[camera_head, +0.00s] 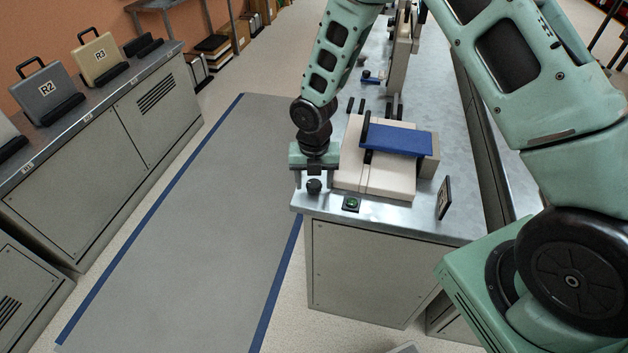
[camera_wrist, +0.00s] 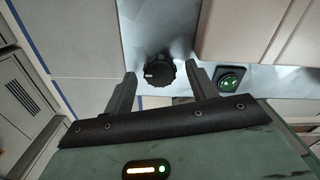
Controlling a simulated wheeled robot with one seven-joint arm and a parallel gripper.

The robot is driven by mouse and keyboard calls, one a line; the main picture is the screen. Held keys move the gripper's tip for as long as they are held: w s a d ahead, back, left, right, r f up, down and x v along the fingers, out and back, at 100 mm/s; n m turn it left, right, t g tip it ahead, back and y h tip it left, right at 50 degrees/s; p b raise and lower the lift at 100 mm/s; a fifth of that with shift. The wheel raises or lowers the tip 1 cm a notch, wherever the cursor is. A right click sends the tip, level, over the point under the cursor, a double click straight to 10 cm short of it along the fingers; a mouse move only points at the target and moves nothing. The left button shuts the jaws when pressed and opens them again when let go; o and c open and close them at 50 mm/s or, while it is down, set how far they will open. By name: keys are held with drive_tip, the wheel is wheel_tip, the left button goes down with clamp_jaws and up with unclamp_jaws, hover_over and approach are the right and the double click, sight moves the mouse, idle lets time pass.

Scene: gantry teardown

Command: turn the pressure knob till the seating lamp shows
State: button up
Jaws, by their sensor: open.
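The black ribbed pressure knob (camera_head: 314,186) stands near the front left corner of the metal bench top. In the wrist view the knob (camera_wrist: 159,71) has a small white mark on its left side. My gripper (camera_head: 315,172) points down over it. In the wrist view my gripper (camera_wrist: 160,74) is open, with one finger on each side of the knob and visible gaps between. The seating lamp (camera_head: 351,203), a small dark square with a round green face, sits to the right of the knob. In the wrist view the lamp (camera_wrist: 230,79) shows a pale symbol on green.
A cream block fixture (camera_head: 384,180) with a blue plate (camera_head: 402,139) stands just right of my gripper. A small dark sign (camera_head: 444,198) stands at the bench's right. A side counter (camera_head: 120,120) with cases R2 and R3 is at left. The grey floor mat between is clear.

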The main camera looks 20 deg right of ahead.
drive_tip(key=shift+f, duration=0.45)
drive_tip(key=c, duration=1)
